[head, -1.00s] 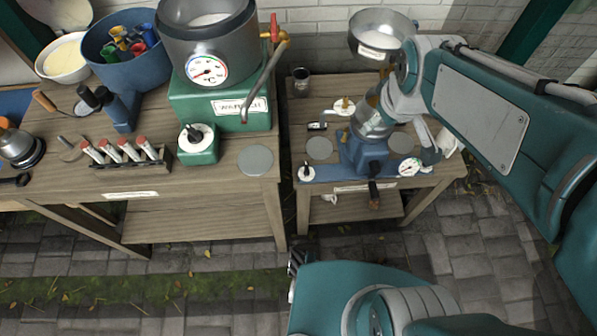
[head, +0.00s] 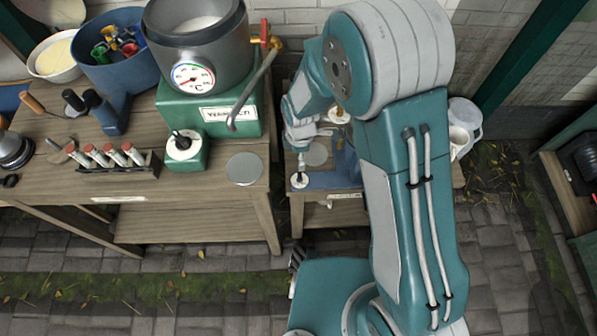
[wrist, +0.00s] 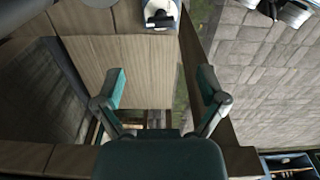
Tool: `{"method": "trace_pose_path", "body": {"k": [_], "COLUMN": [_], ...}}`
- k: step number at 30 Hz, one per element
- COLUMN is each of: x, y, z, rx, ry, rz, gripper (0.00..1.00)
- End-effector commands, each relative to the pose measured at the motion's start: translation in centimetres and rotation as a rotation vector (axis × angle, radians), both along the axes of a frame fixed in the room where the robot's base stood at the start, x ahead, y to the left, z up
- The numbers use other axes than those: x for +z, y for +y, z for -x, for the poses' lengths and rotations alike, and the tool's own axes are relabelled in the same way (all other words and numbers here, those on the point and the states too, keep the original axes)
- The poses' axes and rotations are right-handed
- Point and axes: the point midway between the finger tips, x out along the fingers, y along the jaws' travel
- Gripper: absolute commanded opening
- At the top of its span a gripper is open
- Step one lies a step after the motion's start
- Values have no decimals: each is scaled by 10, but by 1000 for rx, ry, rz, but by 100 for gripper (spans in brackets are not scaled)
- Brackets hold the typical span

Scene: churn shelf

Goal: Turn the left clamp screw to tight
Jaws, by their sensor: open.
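The small right-hand table carries a blue clamp base (head: 330,179), mostly hidden behind my arm. At its left end is a white disc with a small dark knob (head: 298,180), which looks like the left clamp screw. My gripper (head: 300,140) is above and just behind this disc, partly hidden by my wrist. In the wrist view my gripper (wrist: 162,78) has its two teal fingers wide apart, with nothing between them but wooden surface further off. A white piece with a dark knob shows at that view's top edge; I cannot tell which one it is.
The left table holds a green heater box (head: 200,112) with a grey pot and dial, a smaller green knob box (head: 184,150), a rack of red-capped tubes (head: 110,160) and a blue bucket (head: 118,45). A grey disc (head: 244,169) lies near its right edge.

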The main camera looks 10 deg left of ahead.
Motion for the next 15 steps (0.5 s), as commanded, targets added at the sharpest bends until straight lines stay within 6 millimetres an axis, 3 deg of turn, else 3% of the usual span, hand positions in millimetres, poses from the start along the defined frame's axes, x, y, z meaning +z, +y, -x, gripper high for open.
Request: {"method": "trace_pose_path", "body": {"k": [5,15], "x": [-19,-79], "y": [1,3], "z": [1,1], "rx": [5,3], "ry": [5,4], "rz": [5,7], "gripper": [91,91]}}
